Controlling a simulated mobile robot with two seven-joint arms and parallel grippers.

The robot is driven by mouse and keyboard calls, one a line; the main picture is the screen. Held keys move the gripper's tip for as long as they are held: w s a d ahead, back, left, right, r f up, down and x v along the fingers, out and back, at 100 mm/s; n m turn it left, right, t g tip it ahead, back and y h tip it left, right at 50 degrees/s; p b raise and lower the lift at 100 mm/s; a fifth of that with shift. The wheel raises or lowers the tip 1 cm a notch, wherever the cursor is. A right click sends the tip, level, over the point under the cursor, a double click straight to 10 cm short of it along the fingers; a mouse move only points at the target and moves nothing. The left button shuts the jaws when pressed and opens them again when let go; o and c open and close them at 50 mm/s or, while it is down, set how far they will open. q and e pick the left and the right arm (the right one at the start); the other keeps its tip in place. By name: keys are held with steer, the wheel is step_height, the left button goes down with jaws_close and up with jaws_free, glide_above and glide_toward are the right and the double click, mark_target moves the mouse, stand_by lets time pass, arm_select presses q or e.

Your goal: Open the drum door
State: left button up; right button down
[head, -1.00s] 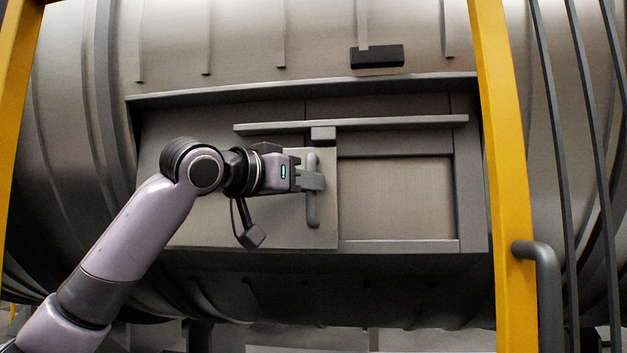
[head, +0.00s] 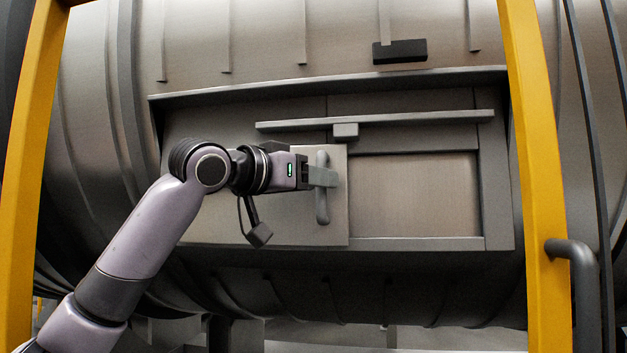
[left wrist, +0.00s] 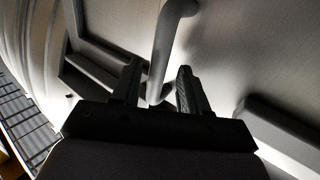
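The drum door (head: 290,232) is a flat grey panel in a recessed frame on the drum's side. To its right lies a framed recessed section (head: 415,195), lit brownish. An upright bar handle (head: 322,208) stands near the door's right edge. In the head view my left gripper (head: 320,177) reaches the handle from the left, its fingers at the handle's middle. My right gripper is not in view.
A horizontal rail (head: 420,117) with a small block (head: 345,131) runs above the door. Yellow posts stand at the left (head: 30,170) and right (head: 535,170). A grey pipe (head: 575,255) bends out beside the right post.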

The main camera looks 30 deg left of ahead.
arm_select(q)
steer(key=shift+d, duration=0.1)
steer(key=b+v, duration=0.2)
steer(key=v, duration=0.5)
steer(key=shift+s, duration=0.1)
stand_by(0.5)
